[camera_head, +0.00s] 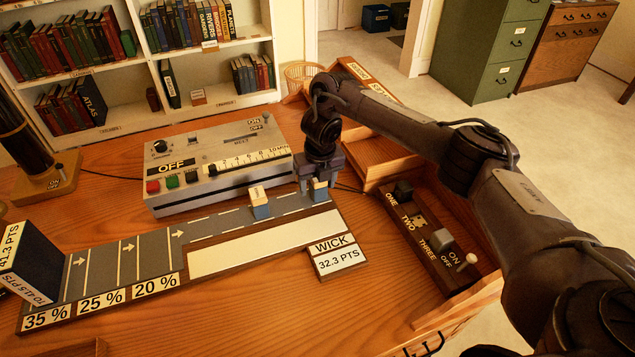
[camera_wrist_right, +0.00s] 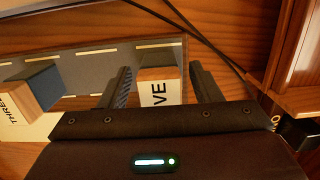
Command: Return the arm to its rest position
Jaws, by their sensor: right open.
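My right arm reaches in from the right over the desk. Its gripper (camera_head: 317,188) is low at the right end of the grey road strip (camera_head: 190,241). In the right wrist view the open fingers (camera_wrist_right: 160,70) stand on either side of a blue and cream block (camera_wrist_right: 158,90); "VE" shows on its cream face. In the head view this block (camera_head: 320,192) stands on the strip beneath the gripper. A similar block (camera_head: 260,206) stands left of it and reads "THREE" in the wrist view (camera_wrist_right: 30,90). My left gripper is not in view.
A grey control box (camera_head: 215,170) with an "OFF" sign stands behind the strip. A "WICK 32.3 PTS" plaque (camera_head: 338,256) lies in front. Right, under my arm, is an open drawer with a switch panel (camera_head: 420,238). A dark block (camera_head: 32,262) stands far left.

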